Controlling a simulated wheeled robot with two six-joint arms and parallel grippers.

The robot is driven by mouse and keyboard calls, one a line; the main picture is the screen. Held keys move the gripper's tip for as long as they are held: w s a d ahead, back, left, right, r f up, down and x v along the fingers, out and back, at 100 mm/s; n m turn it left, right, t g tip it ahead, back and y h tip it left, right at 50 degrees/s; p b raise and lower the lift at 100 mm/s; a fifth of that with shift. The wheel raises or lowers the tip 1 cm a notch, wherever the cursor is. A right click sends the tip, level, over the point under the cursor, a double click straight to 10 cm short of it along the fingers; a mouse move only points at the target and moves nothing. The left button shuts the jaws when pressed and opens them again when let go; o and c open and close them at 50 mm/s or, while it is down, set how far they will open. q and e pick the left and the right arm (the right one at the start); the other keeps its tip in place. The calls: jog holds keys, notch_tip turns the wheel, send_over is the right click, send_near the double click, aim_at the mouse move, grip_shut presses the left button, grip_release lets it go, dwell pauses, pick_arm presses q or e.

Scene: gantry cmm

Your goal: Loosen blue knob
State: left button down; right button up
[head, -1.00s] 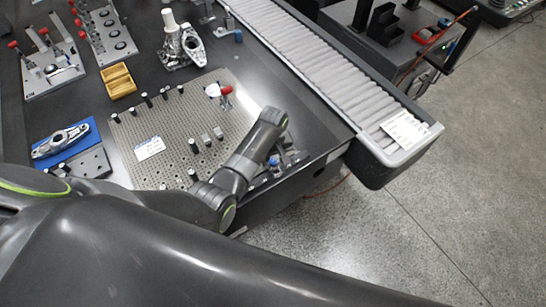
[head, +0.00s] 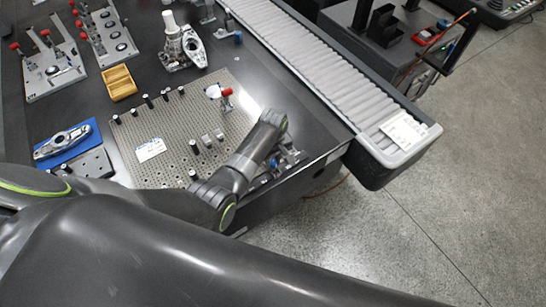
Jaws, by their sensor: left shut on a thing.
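The blue knob (head: 274,163) shows as a small blue spot at the front right edge of the dark table, just right of the perforated plate. My left arm comes in from the left and bends down over this spot. My left gripper (head: 279,165) is at the knob, largely hidden by my own forearm and wrist. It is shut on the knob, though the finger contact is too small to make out. My right gripper is not in view.
The perforated plate (head: 208,125) with several black pins and a red-handled clamp (head: 226,97) lies left of my wrist. A roller conveyor (head: 330,68) runs along the table's right side. A yellow tray (head: 119,82) and metal fixtures stand farther back. Open floor lies at right.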

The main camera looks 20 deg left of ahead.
aim_at(273, 162)
pick_arm(q)
jog(key=n+p, duration=0.1)
jog(key=n, duration=0.2)
jog(key=shift+r, duration=0.1)
jog(key=shift+n+p, duration=0.55)
jog(key=shift+n, duration=0.75)
jog(key=c, duration=1.2)
grip_release()
notch_tip(273, 162, up, 17)
jog(key=shift+r, duration=0.15)
